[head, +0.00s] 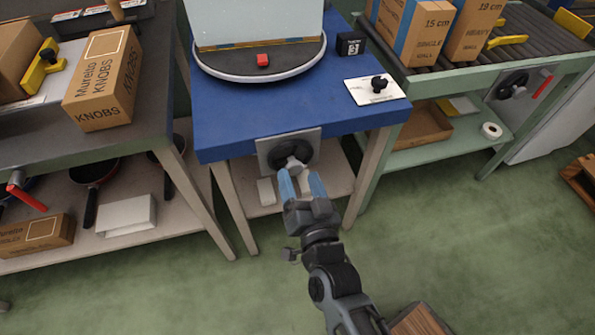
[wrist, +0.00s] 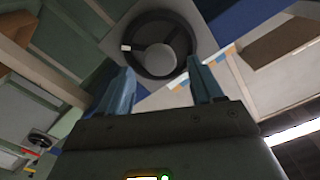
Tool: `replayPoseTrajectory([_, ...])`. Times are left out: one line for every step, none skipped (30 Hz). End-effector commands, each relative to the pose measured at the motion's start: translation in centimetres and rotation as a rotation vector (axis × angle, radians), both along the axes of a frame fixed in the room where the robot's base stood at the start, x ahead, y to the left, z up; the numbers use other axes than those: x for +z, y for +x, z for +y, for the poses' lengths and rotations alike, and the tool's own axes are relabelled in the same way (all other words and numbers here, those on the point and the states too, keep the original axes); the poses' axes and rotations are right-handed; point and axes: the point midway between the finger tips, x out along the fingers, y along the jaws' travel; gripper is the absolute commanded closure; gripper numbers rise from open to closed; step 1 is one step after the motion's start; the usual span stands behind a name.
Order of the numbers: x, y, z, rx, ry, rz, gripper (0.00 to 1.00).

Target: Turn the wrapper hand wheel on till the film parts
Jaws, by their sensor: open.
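The wrapper hand wheel (head: 290,157) is a dark round wheel with a light knob, on a grey plate (head: 263,153) at the front of the blue wrapper table (head: 300,104). My gripper (head: 301,186) has two blue fingers, open, just in front of the knob. In the wrist view the gripper (wrist: 162,88) has nothing between its fingers. On the table stands a turntable (head: 270,75) with a pale block and a red piece (head: 263,60) at its rim.
A white card with a black knob (head: 378,84) lies on the table's right. A KNOBS box (head: 104,80) stands on the left bench. A roller conveyor (head: 500,50) with boxes is at right, with another hand wheel (head: 512,85) below. The green floor in front is mostly clear.

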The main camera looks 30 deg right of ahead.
Motion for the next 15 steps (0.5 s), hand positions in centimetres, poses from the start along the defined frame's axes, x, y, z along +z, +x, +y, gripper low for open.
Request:
replayPoseTrajectory([-0.1,-0.9,0.5,0.002,0.003,0.001,0.34])
replayPoseTrajectory([-0.1,-1.4,0.7,0.002,0.003,0.001,0.34])
replayPoseTrajectory([-0.1,-2.1,0.8,0.001,0.002,0.002,0.34])
replayPoseTrajectory([-0.1,-2.5,0.9,0.002,0.0,0.001,0.34])
replayPoseTrajectory([-0.1,-2.9,1.1,0.002,0.002,0.002,0.34])
replayPoseTrajectory([-0.1,-3.4,1.2,0.001,0.001,0.001,0.34])
replayPoseTrajectory([-0.1,-3.7,1.3,0.001,0.001,0.001,0.34])
replayPoseTrajectory([-0.1,-3.9,1.3,0.0,0.0,0.001,0.34])
replayPoseTrajectory([-0.1,-4.2,1.4,0.0,0.0,0.001,0.34])
replayPoseTrajectory([-0.1,-4.4,1.5,0.0,0.0,0.001,0.34])
replayPoseTrajectory([0.0,-4.5,1.5,0.0,0.0,0.001,0.34])
replayPoseTrajectory([0.0,-4.7,1.5,0.0,0.0,0.0,0.34])
replayPoseTrajectory([0.0,-4.7,1.5,0.0,0.0,0.0,0.34])
replayPoseTrajectory([0.0,-4.7,1.5,0.0,0.0,0.0,0.34])
replayPoseTrajectory([0.0,-4.8,1.5,0.0,0.0,0.0,0.34])
